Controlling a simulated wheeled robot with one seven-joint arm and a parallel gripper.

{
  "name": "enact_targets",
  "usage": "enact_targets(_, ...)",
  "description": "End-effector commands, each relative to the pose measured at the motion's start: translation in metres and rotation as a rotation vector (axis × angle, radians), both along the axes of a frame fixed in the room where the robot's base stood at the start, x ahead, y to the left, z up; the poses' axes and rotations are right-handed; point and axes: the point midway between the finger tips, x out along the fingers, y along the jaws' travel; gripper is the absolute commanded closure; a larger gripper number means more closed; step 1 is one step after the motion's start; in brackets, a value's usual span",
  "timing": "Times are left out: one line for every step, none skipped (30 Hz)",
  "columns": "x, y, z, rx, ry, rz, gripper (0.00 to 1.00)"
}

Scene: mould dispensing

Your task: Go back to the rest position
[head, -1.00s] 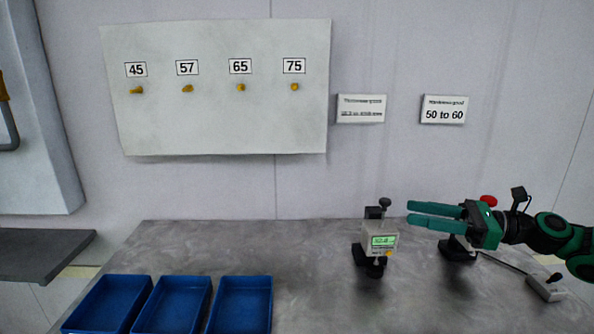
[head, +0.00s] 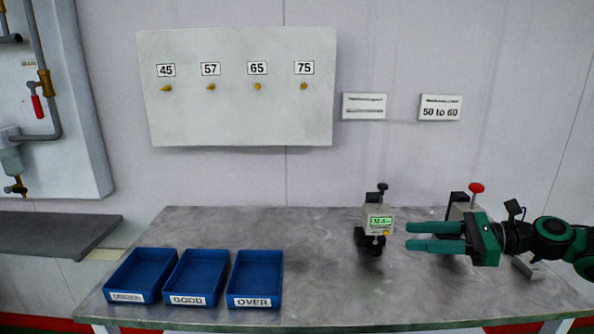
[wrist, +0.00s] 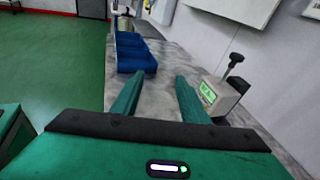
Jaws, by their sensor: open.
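My gripper (head: 408,236) is green with two long fingers and reaches in from the right over the right part of the table. Its fingers are apart with nothing between them. They point left, toward a gauge with a green display (head: 378,224), and seem close to it. In the wrist view the fingers (wrist: 158,97) are spread over bare table, and the gauge (wrist: 215,97) stands just right of the right finger. My gripper hides part of a dark stand with a red knob (head: 476,188) behind it.
Three empty blue trays labelled UNDER (head: 140,276), GOOD (head: 195,278) and OVER (head: 255,278) stand at the table's left. The grey table (head: 320,270) is clear between trays and gauge. A wall board (head: 235,120) holds pegs under 45, 57, 65 and 75. A grey shelf (head: 55,232) is at left.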

Motion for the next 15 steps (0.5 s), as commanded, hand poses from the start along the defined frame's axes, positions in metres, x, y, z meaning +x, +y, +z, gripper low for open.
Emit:
enact_targets(-0.003, 0.004, -0.008, -0.045, -0.004, 0.014, 0.6)
enact_targets(-0.005, 0.006, -0.013, -0.072, -0.007, 0.022, 0.6)
enact_targets(-0.007, 0.008, -0.02, -0.11, -0.012, 0.033, 0.6)
enact_targets(-0.009, 0.01, -0.025, -0.138, -0.017, 0.043, 0.6)
enact_targets(-0.011, 0.011, -0.031, -0.169, -0.02, 0.053, 0.6)
enact_targets(-0.014, 0.012, -0.039, -0.212, -0.026, 0.068, 0.6)
enact_targets(-0.017, 0.013, -0.045, -0.246, -0.032, 0.081, 0.6)
enact_targets(-0.019, 0.014, -0.051, -0.282, -0.038, 0.094, 0.6)
enact_targets(-0.024, 0.015, -0.06, -0.334, -0.045, 0.116, 0.6)
enact_targets(-0.028, 0.015, -0.067, -0.379, -0.054, 0.136, 0.6)
enact_targets(-0.032, 0.014, -0.073, -0.425, -0.063, 0.157, 0.6)
enact_targets(-0.039, 0.012, -0.083, -0.493, -0.075, 0.189, 0.6)
enact_targets(-0.045, 0.01, -0.09, -0.547, -0.085, 0.215, 0.6)
enact_targets(-0.051, 0.007, -0.096, -0.602, -0.096, 0.245, 0.6)
enact_targets(-0.059, 0.002, -0.103, -0.675, -0.111, 0.284, 0.6)
